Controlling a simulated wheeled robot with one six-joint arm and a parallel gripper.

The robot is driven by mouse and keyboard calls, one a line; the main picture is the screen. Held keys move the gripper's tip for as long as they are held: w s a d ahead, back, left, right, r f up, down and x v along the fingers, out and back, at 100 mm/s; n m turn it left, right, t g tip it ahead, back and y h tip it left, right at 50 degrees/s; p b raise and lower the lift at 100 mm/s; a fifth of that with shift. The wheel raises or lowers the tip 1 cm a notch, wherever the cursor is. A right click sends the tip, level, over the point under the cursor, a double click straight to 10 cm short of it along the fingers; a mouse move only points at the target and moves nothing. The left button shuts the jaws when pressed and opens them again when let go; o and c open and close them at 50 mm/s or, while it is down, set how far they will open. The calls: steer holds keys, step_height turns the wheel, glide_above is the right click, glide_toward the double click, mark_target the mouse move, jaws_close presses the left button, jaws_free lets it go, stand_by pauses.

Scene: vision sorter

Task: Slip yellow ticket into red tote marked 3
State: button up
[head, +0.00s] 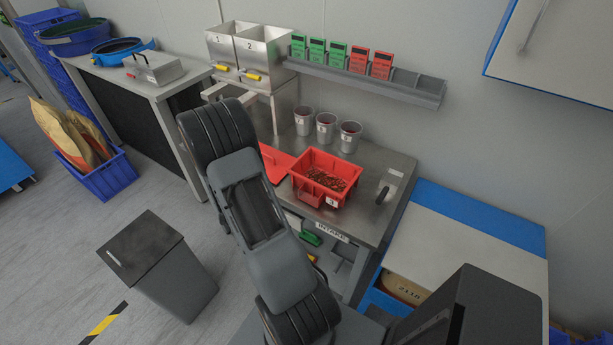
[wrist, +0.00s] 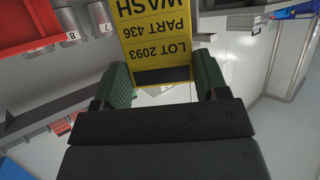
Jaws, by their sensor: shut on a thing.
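The yellow ticket (wrist: 155,38) is in my gripper (wrist: 163,82) in the wrist view, between the green finger pads. Its print appears upside down: WASH, PART 436, LOT 2093. The red tote (head: 313,160) stands on the metal bench in the head view, with a white label marked 3 on its front and small reddish-brown pieces inside. A red container wall (wrist: 38,22) shows at the upper left of the wrist view; no mark on it is readable. The ticket is apart from this wall. In the head view, my arm hides the gripper's hold.
Several metal cups (head: 326,128) stand behind the tote. A rail (head: 400,85) with green and red cards is on the wall above. Two metal hoppers (head: 250,45) stand at the back left. The bench (head: 388,155) has a sign reading INTAKE on its front edge.

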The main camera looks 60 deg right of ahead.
steer(key=s+d+r+m+g+h, duration=0.1)
steer(key=s+d+m+g+h, duration=0.1)
steer(key=s+d+m+g, duration=0.35)
steer(key=r+m+g, duration=0.1)
steer(key=m+g, duration=0.2)
steer(key=g, duration=0.1)
glide_above(312, 185)
steer(key=a, duration=0.3)
steer(key=shift+h, duration=0.3)
steer(key=shift+f+b, duration=1.4)
steer(key=shift+b, duration=0.1)
steer(key=shift+a+p, duration=0.15)
steer(key=shift+p, duration=0.45)
steer(key=shift+a+y, duration=0.15)
steer(key=shift+y, duration=0.25)
steer(key=shift+w+f, duration=0.1)
steer(key=shift+f, duration=0.05)
steer(key=shift+f+b, duration=0.95)
steer(key=shift+f, duration=0.35)
stand_by(1.3)
steer(key=o, duration=0.9)
